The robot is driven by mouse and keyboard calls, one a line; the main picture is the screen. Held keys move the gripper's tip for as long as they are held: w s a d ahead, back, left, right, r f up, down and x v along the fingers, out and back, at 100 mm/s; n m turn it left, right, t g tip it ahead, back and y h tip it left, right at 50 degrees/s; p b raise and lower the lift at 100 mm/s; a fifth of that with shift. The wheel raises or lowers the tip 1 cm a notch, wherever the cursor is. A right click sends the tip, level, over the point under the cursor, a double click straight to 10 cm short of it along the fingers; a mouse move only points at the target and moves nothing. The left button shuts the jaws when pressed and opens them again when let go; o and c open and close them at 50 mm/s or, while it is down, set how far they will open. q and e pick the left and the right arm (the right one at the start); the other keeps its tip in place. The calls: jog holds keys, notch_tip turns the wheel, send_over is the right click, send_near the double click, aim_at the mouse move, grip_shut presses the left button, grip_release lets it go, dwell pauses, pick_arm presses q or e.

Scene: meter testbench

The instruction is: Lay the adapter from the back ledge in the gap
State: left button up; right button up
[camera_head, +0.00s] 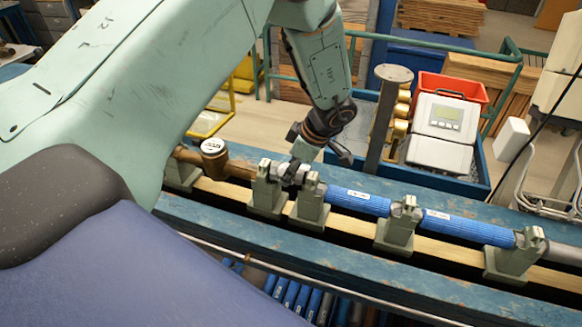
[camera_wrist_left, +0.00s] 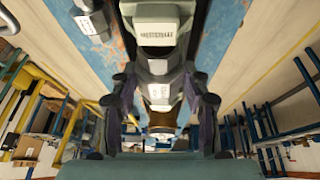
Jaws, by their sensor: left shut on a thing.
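My left gripper (camera_head: 296,166) reaches down over the row of green supports and is shut on the adapter (camera_head: 284,171), a small pale grey metal piece. The adapter is at the height of the support tops, in the gap between the brass meter (camera_head: 213,152) with its pipe on the left and the blue pipe (camera_head: 357,201) on the right. The fingers hide part of it, and I cannot tell if it rests on the supports. In the left wrist view, the grey adapter (camera_wrist_left: 158,92) shows between the dark fingers of the gripper (camera_wrist_left: 160,100). My right gripper is not in view.
Green supports (camera_head: 397,232) stand along the bench's wooden rail. A second blue pipe (camera_head: 466,228) continues right. Behind the bench is a blue tray (camera_head: 461,186) with a white metering box (camera_head: 441,138), a grey post (camera_head: 383,120) and brass parts. A red crate (camera_head: 455,88) stands farther back.

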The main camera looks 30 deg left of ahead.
pick_arm(q)
jog(key=shift+f, duration=0.1)
jog(key=shift+w+f+b, duration=0.1)
jog(key=shift+f+b, duration=0.5)
jog(key=shift+f, duration=0.7)
jog(key=shift+f, duration=0.3)
dwell(0.3)
jog(key=o, duration=1.5)
